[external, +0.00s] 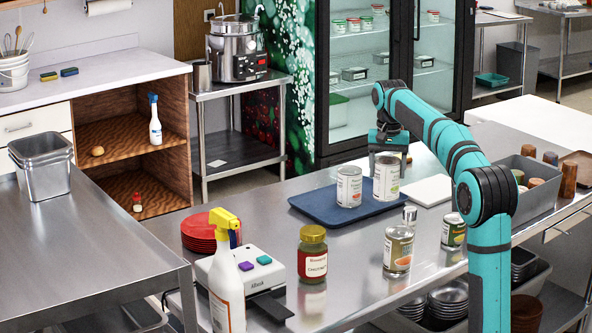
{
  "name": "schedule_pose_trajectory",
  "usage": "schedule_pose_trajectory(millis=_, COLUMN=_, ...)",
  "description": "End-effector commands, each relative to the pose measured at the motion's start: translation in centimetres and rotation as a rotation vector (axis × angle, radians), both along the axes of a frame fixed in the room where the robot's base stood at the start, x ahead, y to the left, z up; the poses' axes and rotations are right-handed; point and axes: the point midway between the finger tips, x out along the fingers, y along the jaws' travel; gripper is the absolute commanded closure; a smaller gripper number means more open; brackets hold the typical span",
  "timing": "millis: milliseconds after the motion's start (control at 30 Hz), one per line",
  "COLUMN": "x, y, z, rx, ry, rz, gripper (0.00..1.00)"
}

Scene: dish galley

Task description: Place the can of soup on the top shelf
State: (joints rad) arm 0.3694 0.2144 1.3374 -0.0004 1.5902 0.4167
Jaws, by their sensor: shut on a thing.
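My gripper (388,152) points down over the blue tray (307,203) and is shut on a white-labelled can (386,184), gripping its top end. The can is upright; I cannot tell whether its base touches the tray. A second white-labelled can (349,187) stands on the tray just left of it. The labels are too small to read, so I cannot tell for sure which is soup. The open wooden cabinet at the left has an upper shelf (122,145) holding a white spray bottle (155,120) and a small round brown thing (97,151).
A lower shelf (160,190) holds a small red-capped item. The upper shelf's middle is clear.

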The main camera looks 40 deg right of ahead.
Motion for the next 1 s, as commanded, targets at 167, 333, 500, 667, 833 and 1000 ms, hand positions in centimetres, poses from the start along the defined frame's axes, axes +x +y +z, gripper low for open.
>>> schedule_pose_trajectory(millis=167, x=0.0, y=0.0, z=-0.3, rx=0.0, ry=0.0, rz=0.0, gripper=0.7)
schedule_pose_trajectory(millis=333, x=-0.1, y=0.0, z=-2.7, rx=0.001, ry=0.001, rz=0.0, gripper=0.7)
schedule_pose_trajectory(millis=500, x=-0.1, y=0.0, z=-5.0, rx=0.0, ry=0.0, rz=0.0, gripper=0.7)
schedule_pose_trajectory(millis=667, x=0.0, y=0.0, z=-5.9, rx=0.0, ry=-0.001, rz=0.0, gripper=0.7)
schedule_pose_trajectory(millis=833, x=0.0, y=0.0, z=-7.4, rx=0.001, ry=0.001, rz=0.0, gripper=0.7)
schedule_pose_trajectory(millis=1000, x=0.0, y=0.0, z=-9.6, rx=0.0, ry=0.0, rz=0.0, gripper=0.7)
